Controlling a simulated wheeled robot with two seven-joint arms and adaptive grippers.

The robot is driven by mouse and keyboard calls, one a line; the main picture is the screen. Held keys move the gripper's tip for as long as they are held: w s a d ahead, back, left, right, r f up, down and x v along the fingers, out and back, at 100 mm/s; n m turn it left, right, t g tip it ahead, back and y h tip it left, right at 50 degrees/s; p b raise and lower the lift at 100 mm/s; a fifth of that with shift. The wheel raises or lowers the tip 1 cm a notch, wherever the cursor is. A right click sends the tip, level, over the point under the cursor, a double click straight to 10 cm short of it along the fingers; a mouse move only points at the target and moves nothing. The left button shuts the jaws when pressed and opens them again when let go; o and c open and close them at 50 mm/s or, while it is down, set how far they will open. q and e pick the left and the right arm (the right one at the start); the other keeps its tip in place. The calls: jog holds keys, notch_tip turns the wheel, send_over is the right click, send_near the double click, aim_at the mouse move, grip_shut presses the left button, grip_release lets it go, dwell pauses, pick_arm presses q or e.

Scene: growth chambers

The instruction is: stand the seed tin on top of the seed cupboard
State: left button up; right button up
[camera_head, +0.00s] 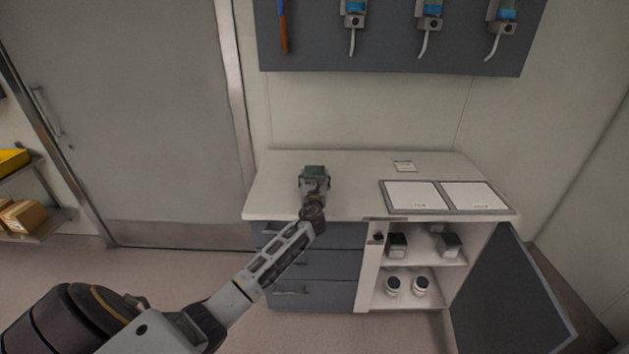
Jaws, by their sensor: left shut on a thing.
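The seed tin (315,170) is a small dark green box held in my left gripper (314,182), which is shut on it. Both are over the left part of the white top of the seed cupboard (357,168). The gripper hides the tin's lower part, so I cannot tell whether it touches the top. The cupboard has grey drawers on the left and open shelves on the right. My right gripper is not in view.
Two framed white panels (413,194) (473,195) and a small card (404,166) lie on the top. The cupboard door (512,295) hangs open at the right. Shelves hold dark tins (397,246) and white jars (392,286). A tool board (390,45) hangs above. The top's back left is clear.

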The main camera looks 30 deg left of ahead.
pick_arm(q)
jog(key=o, duration=1.2)
jog(key=shift+c, duration=0.2)
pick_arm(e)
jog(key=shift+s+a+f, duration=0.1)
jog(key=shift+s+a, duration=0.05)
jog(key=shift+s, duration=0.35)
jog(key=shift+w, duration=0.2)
pick_arm(q)
jog(key=shift+s, duration=0.1)
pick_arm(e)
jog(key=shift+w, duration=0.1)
